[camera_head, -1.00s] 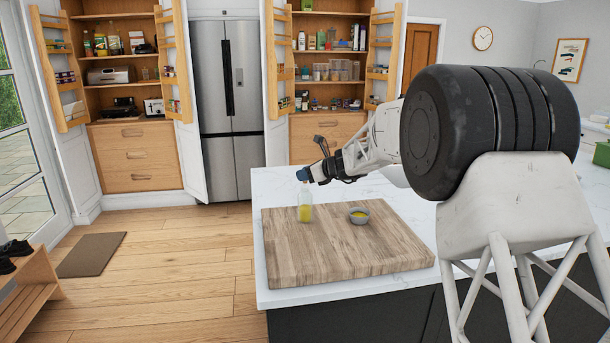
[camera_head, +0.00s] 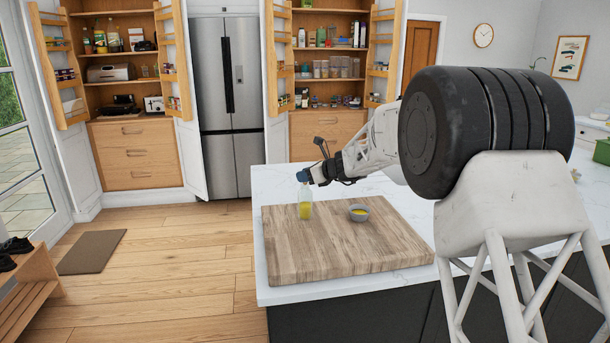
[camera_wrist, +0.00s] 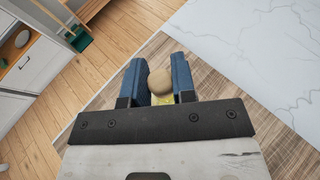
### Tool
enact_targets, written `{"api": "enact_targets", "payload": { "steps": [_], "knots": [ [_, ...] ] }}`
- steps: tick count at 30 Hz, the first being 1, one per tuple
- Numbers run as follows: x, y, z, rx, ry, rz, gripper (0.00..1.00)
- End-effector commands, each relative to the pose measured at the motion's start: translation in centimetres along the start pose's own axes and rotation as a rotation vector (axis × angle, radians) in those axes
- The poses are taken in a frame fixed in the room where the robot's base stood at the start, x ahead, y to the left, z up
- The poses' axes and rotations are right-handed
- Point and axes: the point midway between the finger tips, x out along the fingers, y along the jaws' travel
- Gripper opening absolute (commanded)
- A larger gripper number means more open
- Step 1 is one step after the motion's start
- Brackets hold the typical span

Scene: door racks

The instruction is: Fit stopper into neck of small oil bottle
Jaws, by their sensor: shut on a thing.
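The small oil bottle (camera_head: 305,209) stands upright on the wooden board, clear with yellow oil in its lower part. My gripper (camera_head: 303,176) is directly above it, at the height of its neck. In the wrist view my gripper (camera_wrist: 161,85) has its two blue fingers on either side of a round tan stopper (camera_wrist: 160,81) and is shut on it. Yellow of the bottle (camera_wrist: 166,100) shows just below the stopper. The neck is hidden by the fingers and stopper, so I cannot tell whether the stopper is inside it or just above.
The wooden board (camera_head: 345,246) lies on the white counter (camera_head: 275,182). The rest of the board is clear.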

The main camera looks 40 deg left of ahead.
Motion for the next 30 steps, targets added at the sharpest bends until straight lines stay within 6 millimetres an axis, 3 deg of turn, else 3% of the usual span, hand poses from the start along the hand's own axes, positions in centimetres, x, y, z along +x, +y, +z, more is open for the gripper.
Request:
{"api": "enact_targets", "payload": {
  "steps": [12,13,18,30],
  "knots": [
    [0.27,0.00,-0.67,0.000,0.000,0.000,0.03],
    [0.26,0.00,-0.65,0.000,0.000,0.000,0.28],
    [0.27,0.01,-0.65,0.000,0.000,0.000,0.54],
    [-0.01,-0.01,-0.65,0.000,0.000,0.000,0.54]
  ]
}}
